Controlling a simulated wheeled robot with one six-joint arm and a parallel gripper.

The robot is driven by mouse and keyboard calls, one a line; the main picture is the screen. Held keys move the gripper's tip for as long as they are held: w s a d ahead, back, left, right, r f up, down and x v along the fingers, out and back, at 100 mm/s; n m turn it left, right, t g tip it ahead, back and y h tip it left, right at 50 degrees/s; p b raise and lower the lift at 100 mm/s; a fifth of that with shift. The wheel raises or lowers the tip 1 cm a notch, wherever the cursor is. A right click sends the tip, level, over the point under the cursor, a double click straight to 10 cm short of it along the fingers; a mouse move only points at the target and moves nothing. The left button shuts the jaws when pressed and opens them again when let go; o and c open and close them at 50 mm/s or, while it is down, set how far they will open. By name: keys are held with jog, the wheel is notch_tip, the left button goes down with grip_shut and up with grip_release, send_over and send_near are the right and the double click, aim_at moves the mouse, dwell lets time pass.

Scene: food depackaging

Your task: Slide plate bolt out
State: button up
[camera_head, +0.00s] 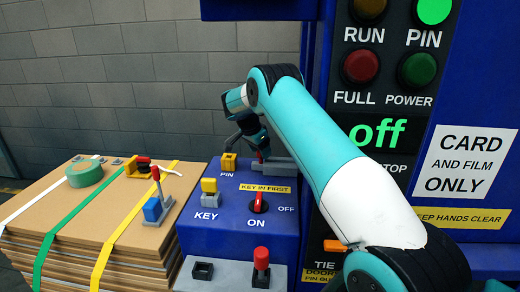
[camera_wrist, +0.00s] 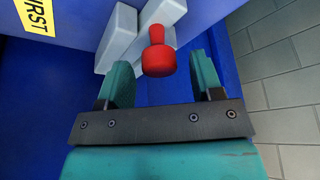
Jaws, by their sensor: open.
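The plate bolt shows as a red knob (camera_wrist: 160,52) in front of grey blocks (camera_wrist: 120,38) on the blue panel. In the head view a small red part (camera_head: 264,156) of it shows beside a grey bracket (camera_head: 283,164), partly hidden by my arm. My gripper (camera_wrist: 162,74) is open, with one teal finger on each side of the knob in the wrist view. I cannot tell whether a finger touches it. In the head view my gripper (camera_head: 254,138) is above the back of the blue control box.
The blue control box (camera_head: 190,236) carries a red switch (camera_head: 258,203), a yellow KEY block (camera_head: 209,187) and a yellow PIN block (camera_head: 229,162). A cardboard stack (camera_head: 110,205) with green tape (camera_head: 85,173) and small tools stands at left. A panel (camera_head: 382,125) reading "off" stands behind my arm.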

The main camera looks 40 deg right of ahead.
jog(key=shift+d+f, duration=0.1)
jog(key=shift+f, duration=0.2)
grip_shut()
jog(key=w+a, duration=0.1)
jog(key=w, duration=0.1)
jog(key=w+a, duration=0.1)
jog(key=a, duration=0.1)
jog(key=shift+w+a, duration=0.15)
jog(key=shift+w, duration=0.2)
jog(key=shift+w+a+r, duration=0.1)
jog(key=shift+a, duration=0.2)
grip_release()
jog(key=shift+w+a, duration=0.1)
jog(key=shift+s+d, duration=0.2)
jog(key=shift+d, duration=0.15)
jog(key=p+v, duration=0.4)
jog(key=v, duration=1.3)
jog(key=shift+r, duration=0.2)
